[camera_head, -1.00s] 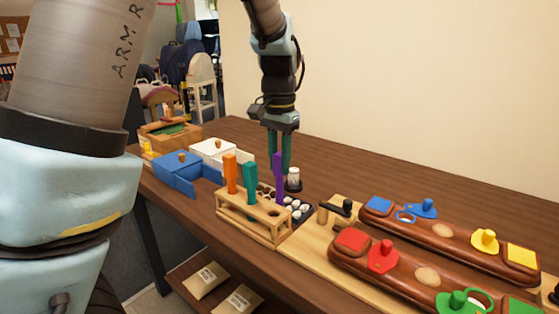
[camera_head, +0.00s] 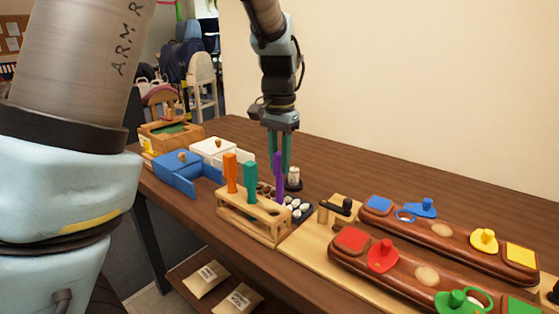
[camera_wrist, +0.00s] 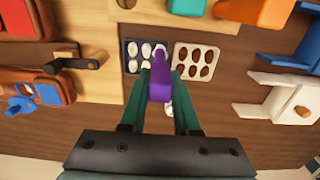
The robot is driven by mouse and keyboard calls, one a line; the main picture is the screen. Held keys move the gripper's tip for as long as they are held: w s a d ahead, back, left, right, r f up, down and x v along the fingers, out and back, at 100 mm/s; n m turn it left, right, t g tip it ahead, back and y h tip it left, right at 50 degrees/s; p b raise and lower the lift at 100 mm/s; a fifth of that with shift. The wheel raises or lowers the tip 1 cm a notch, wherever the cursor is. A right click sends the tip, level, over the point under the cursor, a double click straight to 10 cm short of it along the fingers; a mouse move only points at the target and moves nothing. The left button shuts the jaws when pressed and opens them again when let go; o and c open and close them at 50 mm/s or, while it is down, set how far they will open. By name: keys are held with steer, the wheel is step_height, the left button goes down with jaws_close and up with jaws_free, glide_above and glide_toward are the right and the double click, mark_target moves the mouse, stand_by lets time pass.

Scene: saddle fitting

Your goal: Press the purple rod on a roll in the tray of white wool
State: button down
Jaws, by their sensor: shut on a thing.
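My gripper (camera_head: 279,158) is shut on the purple rod (camera_head: 279,180) and holds it upright behind the wooden rack. In the wrist view the rod (camera_wrist: 160,85) stands between my gripper's two green fingers (camera_wrist: 160,95). Its far end overlaps the right part of the dark tray of white wool rolls (camera_wrist: 126,46). The tray (camera_head: 309,211) also shows in the head view, just right of the rod, partly hidden by the rack. I cannot tell whether the rod's tip touches a roll.
The wooden rack (camera_head: 262,233) holds an orange rod (camera_head: 230,172) and a teal rod (camera_head: 250,180). A pale tray of brown rolls (camera_wrist: 178,46) lies beside the dark tray. A pale cylinder on a dark base (camera_head: 293,178) stands behind. Blue and white boxes are left, peg boards right.

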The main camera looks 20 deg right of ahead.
steer(key=shift+r+p, duration=3.05)
steer(key=shift+r, duration=0.35)
